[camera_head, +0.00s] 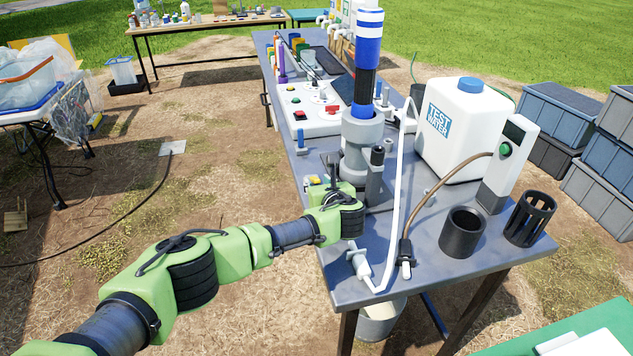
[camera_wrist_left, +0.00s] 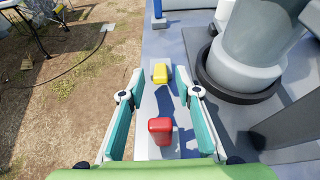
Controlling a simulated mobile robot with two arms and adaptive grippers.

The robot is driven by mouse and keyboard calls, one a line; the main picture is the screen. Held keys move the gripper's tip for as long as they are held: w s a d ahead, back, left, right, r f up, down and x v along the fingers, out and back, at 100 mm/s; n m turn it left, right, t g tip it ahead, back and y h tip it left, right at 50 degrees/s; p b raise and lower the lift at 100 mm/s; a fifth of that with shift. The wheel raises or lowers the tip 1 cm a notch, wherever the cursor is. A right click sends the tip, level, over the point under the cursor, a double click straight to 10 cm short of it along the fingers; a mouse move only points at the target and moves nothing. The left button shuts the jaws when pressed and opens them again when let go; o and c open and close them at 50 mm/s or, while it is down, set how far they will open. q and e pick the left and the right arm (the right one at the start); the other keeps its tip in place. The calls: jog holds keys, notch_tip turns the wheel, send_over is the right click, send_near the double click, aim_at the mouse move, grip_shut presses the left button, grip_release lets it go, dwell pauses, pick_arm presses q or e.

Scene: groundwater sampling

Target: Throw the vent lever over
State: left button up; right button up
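My left gripper (camera_head: 334,200) reaches over the left edge of the grey table (camera_head: 440,275), beside the grey cylinder stand (camera_head: 362,140). In the left wrist view the left gripper (camera_wrist_left: 158,88) is open, with its two teal fingers wide apart. A red block-shaped handle (camera_wrist_left: 160,131) stands between the fingers, apart from both. A yellow handle (camera_wrist_left: 160,73) sits farther forward, near the fingertip line. Both are on a light strip along the table edge. The frames do not show which one is the vent lever. My right gripper is not in view.
The cylinder stand's dark round base (camera_wrist_left: 240,85) is close to the right finger. A white water container (camera_head: 465,130), a black cup (camera_head: 462,232) and a white tube (camera_head: 396,185) are farther right. A control panel (camera_head: 312,105) lies behind.

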pick_arm(q)
jog(key=shift+x, duration=0.95)
jog(key=shift+w+f, duration=0.1)
jog(key=shift+w, duration=0.05)
grip_shut()
